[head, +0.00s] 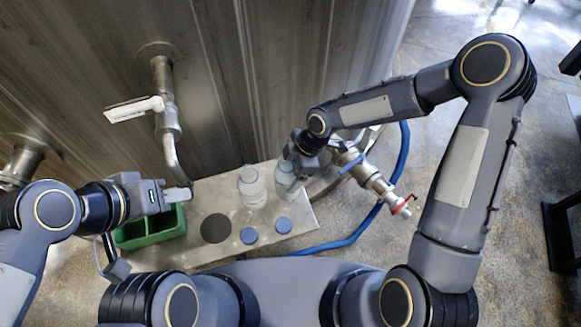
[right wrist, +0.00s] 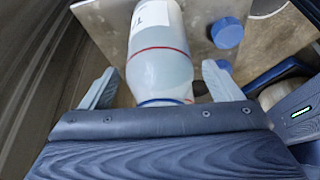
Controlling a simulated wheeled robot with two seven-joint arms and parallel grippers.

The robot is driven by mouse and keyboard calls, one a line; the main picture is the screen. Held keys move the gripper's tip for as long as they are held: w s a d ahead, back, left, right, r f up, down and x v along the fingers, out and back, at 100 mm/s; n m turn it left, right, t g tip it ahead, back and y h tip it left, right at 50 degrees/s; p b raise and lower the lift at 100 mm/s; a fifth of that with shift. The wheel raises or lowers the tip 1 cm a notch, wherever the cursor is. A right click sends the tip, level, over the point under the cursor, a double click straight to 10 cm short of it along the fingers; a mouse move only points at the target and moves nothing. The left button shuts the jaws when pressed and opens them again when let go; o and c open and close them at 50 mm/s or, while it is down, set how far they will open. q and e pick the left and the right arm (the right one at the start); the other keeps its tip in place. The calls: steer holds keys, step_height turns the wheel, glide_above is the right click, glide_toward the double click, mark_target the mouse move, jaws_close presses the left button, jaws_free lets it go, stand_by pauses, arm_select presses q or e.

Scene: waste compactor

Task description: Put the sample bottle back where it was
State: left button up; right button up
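Two clear bottles stand on the metal shelf (head: 220,252) in the head view: one on the left (head: 252,188), one on the right (head: 285,184). The right one is partly hidden by my right gripper (head: 295,172). In the right wrist view, a bottle with a white label and a red line (right wrist: 160,62) is between the fingers of this gripper (right wrist: 160,78). A finger is on each side, with small gaps seen. Two blue caps, left (head: 249,235) and right (head: 283,225), lie at the shelf's front. My left gripper (head: 182,196) is beside the green bin; its finger gap is unclear.
The green bin (head: 150,238) is at the shelf's left, beside a dark round patch (head: 215,228). A tap with a white handle (head: 135,108) juts from the metal wall. A valve with a red handle (head: 402,206) and blue hose (head: 345,240) are at the right.

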steer(key=shift+r+p, duration=0.3)
steer(key=shift+r, duration=0.05)
steer(key=shift+w+d+r, duration=0.1)
steer(key=shift+d+r, duration=0.15)
steer(key=shift+r, duration=0.05)
steer(key=s+v, duration=0.1)
steer(key=v, duration=1)
steer(key=s+d+r+m+t+h, duration=0.2)
steer(key=s+d+r+m, duration=0.3)
steer(key=d+r+m, duration=0.4)
steer(key=s+d+r+m+t+y, duration=0.1)
steer(key=s+d+m+t, duration=0.3)
steer(key=s+m, duration=0.8)
steer(key=shift+s+d+r+m, duration=0.3)
steer(key=shift+s+d+r, duration=0.1)
steer(key=shift+d, duration=0.65)
